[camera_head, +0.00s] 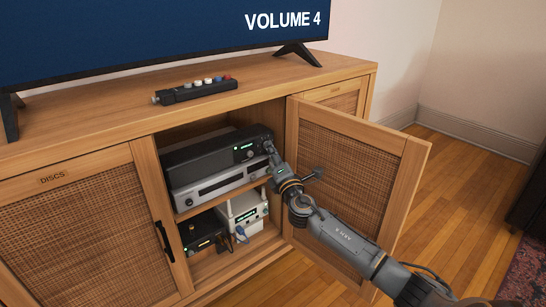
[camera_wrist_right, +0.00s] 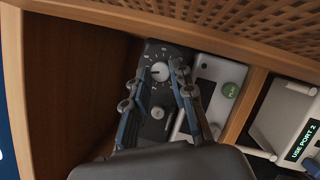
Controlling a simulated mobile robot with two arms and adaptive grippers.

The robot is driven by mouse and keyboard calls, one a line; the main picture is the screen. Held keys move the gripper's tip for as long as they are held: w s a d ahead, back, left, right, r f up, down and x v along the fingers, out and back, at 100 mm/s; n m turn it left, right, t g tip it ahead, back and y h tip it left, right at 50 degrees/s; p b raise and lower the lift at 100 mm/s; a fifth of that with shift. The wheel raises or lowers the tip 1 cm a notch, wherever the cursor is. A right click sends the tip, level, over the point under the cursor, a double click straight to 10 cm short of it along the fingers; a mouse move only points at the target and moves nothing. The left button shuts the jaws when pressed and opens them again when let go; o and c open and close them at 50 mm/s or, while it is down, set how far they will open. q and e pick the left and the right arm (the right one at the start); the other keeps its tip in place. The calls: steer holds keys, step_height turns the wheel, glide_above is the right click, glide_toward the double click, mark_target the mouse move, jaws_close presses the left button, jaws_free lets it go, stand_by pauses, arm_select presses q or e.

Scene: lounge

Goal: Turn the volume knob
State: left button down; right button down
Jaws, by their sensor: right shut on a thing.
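The volume knob (camera_wrist_right: 160,71) is a small pale round dial with a number scale around it, on the dark front of the black receiver (camera_head: 210,157). In the right wrist view my right gripper (camera_wrist_right: 162,68) has one finger on each side of the knob and is shut on it. In the head view the right gripper (camera_head: 269,147) reaches the right end of the receiver's front and hides the knob. The television (camera_head: 160,35) reads "VOLUME 4". My left gripper is not in view.
The receiver stands in an open cabinet compartment above a silver unit (camera_head: 220,184) and smaller boxes with cables. The open woven door (camera_head: 345,165) stands just right of my right arm. A remote-like device (camera_head: 195,91) lies on the cabinet top.

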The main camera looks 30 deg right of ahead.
steer(key=shift+a+f, duration=0.1)
steer(key=shift+f, duration=0.05)
steer(key=c, duration=1.4)
jaws_free()
steer(key=v, duration=1.2)
